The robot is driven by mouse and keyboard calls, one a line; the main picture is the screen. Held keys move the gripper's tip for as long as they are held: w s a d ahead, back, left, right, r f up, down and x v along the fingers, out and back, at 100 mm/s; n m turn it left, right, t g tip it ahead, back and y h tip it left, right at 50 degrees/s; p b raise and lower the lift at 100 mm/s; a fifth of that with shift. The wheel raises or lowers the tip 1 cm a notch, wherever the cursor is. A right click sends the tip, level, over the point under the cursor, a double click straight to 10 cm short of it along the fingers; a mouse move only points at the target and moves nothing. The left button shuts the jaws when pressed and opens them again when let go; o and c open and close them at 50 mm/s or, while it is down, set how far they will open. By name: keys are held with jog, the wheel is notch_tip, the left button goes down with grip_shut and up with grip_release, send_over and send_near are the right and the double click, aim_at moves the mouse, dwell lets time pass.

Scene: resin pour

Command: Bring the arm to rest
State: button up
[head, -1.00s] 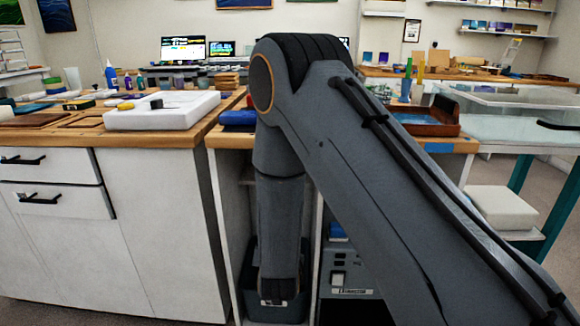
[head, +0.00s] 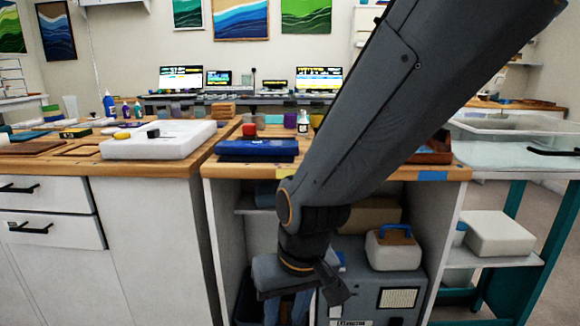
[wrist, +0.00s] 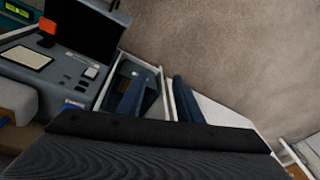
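My arm (head: 400,110) crosses the head view from the upper right down to the wrist, in front of the open shelf unit under the bench. My gripper (head: 287,308) hangs low there, its fingers pointing down and partly cut off by the frame's lower edge. In the wrist view my gripper (wrist: 163,76) shows two dark blue fingers set apart with nothing held between them. A dark bin (head: 243,300) stands low in the shelf unit, beside and behind the gripper. In the wrist view the bin (wrist: 118,80) lies around the left finger; touching or not, I cannot tell.
A grey machine (head: 385,285) stands right of the gripper with a white box (head: 393,250) on it. The white side panel (head: 210,250) is close on the left. The wooden bench top (head: 350,172) carries a blue case (head: 257,148). Bare floor (wrist: 230,50) lies beyond the fingers.

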jog(key=s+d+r+n+g+h, duration=0.1)
jog(key=s+d+r+g, duration=0.15)
jog(key=s+d, duration=0.35)
jog(key=s+d+r+m+p, duration=0.1)
jog(key=d+r+m+p, duration=0.1)
jog(key=d+r+p, duration=0.5)
jog(key=s+d+r+m+p, duration=0.1)
jog(key=d+r+m+p, duration=0.2)
jog(key=d+r+p, duration=0.4)
notch_tip(320, 180, up, 6)
jog(key=t+p, duration=0.1)
jog(key=p, duration=0.9)
jog(key=shift+f+h, duration=0.15)
jog(key=shift+h, duration=0.25)
